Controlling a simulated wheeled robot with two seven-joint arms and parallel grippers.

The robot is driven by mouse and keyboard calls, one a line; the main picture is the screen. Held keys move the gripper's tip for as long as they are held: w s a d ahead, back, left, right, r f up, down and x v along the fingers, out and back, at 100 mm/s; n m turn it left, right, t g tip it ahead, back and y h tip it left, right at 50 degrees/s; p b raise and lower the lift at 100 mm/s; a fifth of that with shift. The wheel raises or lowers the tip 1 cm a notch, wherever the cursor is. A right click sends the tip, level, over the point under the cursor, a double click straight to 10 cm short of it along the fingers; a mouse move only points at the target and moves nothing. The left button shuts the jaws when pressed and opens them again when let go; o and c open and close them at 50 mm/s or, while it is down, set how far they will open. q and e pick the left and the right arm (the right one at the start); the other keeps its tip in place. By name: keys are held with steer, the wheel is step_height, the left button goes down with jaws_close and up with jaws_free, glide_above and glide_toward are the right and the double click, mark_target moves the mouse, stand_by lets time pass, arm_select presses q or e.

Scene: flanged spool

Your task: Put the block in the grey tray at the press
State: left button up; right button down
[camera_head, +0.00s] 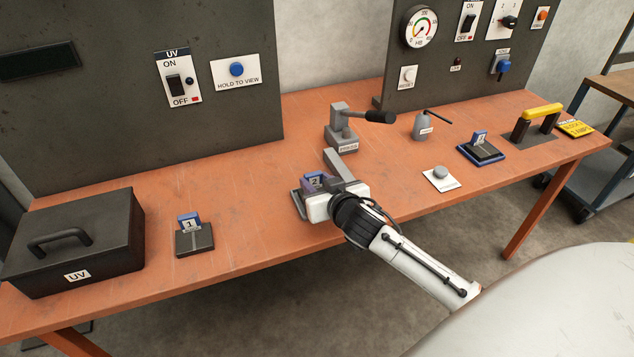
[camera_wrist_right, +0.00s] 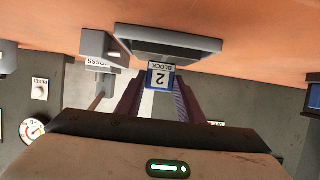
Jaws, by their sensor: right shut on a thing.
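My right gripper (camera_head: 318,190) is shut on the block labelled 2 (camera_head: 315,180). In the right wrist view the block (camera_wrist_right: 161,78) sits between the two fingers of my right gripper (camera_wrist_right: 160,95), its blue and white label facing the camera upside down. The grey tray (camera_head: 297,204) is at the gripper, in front of the press (camera_head: 342,135), partly hidden by the gripper. In the wrist view the grey tray (camera_wrist_right: 170,38) is close to the block; I cannot tell if they touch. My left gripper is not in view.
A block labelled 1 (camera_head: 190,222) stands on a dark tray (camera_head: 195,243) at left, near the black UV box (camera_head: 75,240). A block labelled 3 (camera_head: 480,138) stands on a blue-edged tray (camera_head: 482,154) at right. A button plate (camera_head: 441,180) lies right of my gripper.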

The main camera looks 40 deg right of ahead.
steer(key=c, duration=1.2)
jaws_free()
steer(key=shift+f, duration=0.1)
steer(key=shift+s+r, duration=0.15)
steer(key=shift+r, duration=0.1)
steer(key=v, duration=1.1)
steer(key=shift+s+a+p, duration=0.15)
steer(key=shift+s+p, duration=0.25)
